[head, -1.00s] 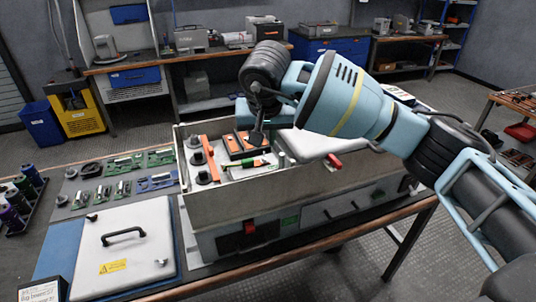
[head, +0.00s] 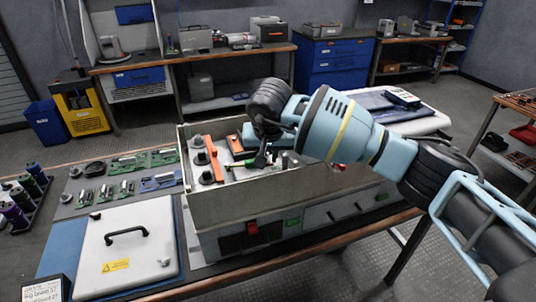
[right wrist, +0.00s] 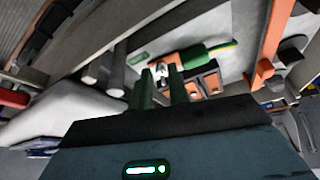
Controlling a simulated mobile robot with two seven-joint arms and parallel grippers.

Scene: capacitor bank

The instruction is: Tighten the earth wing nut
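My right gripper (head: 262,160) points down inside the open grey box (head: 310,172), its dark fingers low near the green earth lead (head: 240,163). In the right wrist view the two green fingers (right wrist: 162,82) stand apart. A small pale metal piece, seemingly the earth wing nut (right wrist: 161,70), shows between and just beyond their tips. I cannot tell whether they touch it. The green sleeve (right wrist: 194,56) of the lead, with a green-yellow end, lies beside it. In the head view the nut is hidden by the gripper. My left gripper is not in view.
Orange bars (head: 214,158) and black posts stand left of the gripper inside the box. The box walls rise around it. A white lid (head: 127,246) with a black handle lies on the bench at left, below several green circuit boards (head: 125,164).

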